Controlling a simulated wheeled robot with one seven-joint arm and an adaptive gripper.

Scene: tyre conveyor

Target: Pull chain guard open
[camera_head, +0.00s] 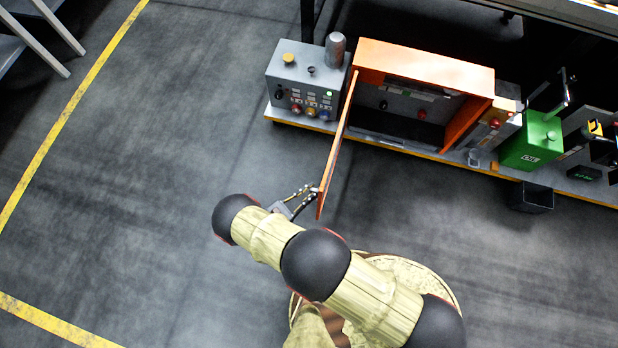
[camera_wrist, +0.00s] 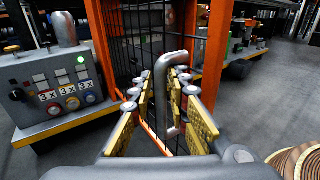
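The chain guard (camera_head: 337,145) is an orange-framed door on the front of the orange box (camera_head: 425,66). It stands swung wide open, hinged at the box's left side, its free edge pointing toward me. In the wrist view its orange frame (camera_wrist: 104,48) and dark mesh panel show close up. A bent silver handle (camera_wrist: 161,82) sticks out from the guard. My gripper (camera_head: 314,189) is at the guard's free end. In the wrist view its gold-padded fingers (camera_wrist: 162,90) lie on both sides of the handle and appear shut on it. The exact contact is partly hidden.
A grey control box (camera_head: 305,82) with buttons and a green light stands left of the orange box. A green unit (camera_head: 533,142) and a black bin (camera_head: 532,197) are at the right. Open floor (camera_head: 160,180) lies to the left, crossed by yellow lines.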

